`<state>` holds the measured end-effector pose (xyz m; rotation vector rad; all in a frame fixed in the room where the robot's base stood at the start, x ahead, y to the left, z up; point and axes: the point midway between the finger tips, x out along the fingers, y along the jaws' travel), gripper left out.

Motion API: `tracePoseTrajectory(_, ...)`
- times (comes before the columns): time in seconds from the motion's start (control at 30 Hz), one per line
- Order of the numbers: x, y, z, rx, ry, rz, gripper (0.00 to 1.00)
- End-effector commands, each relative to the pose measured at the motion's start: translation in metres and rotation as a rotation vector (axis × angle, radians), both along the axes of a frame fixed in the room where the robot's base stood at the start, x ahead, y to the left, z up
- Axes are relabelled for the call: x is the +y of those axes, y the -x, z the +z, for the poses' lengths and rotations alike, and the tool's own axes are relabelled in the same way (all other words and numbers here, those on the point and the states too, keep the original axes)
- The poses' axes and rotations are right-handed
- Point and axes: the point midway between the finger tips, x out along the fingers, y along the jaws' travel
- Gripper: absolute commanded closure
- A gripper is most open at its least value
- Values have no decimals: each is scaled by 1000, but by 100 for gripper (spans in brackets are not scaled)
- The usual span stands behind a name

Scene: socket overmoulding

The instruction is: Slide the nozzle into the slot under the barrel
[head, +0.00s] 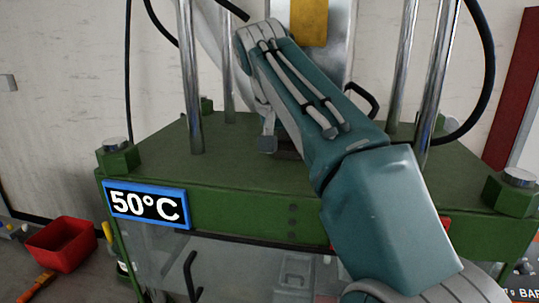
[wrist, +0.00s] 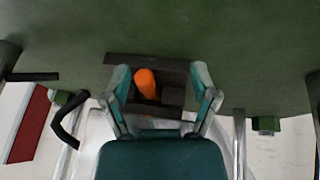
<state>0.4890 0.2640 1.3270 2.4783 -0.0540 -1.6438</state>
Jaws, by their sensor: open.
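In the wrist view an orange rounded piece (wrist: 147,84), which looks like the nozzle, sits at a dark slotted block (wrist: 174,97) on the green plate. My gripper (wrist: 160,70) is open, with one finger on each side of the block and the orange piece. I cannot tell whether either finger touches them, nor how far the orange piece is in the slot. In the head view my arm covers most of this spot; only one grey finger shows above the plate. The barrel cannot be made out clearly; a pale metal housing with a yellow block (head: 309,22) stands above.
The green machine plate (head: 160,150) carries upright chrome columns (head: 190,80) and corner nuts (head: 117,155). Black hoses hang on both sides. A blue-framed 50°C sign (head: 146,205) is on the front edge. A red bin (head: 62,244) stands at lower left. The plate's left part is clear.

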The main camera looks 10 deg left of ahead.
Motion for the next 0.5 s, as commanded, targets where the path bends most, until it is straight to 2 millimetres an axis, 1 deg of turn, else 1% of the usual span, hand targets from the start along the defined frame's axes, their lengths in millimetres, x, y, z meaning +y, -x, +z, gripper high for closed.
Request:
tracePoseTrajectory(0.03, 3, 10, 1, 0, 1, 5, 24)
tracePoseTrajectory(0.1, 7, 23, 1, -1, 1, 4, 24)
tracePoseTrajectory(0.23, 13, 42, 0, 0, 0, 5, 24)
tracePoseTrajectory(0.33, 16, 51, 0, -1, 0, 2, 24)
tracePoseTrajectory(0.5, 17, 56, 0, 0, 0, 1, 24)
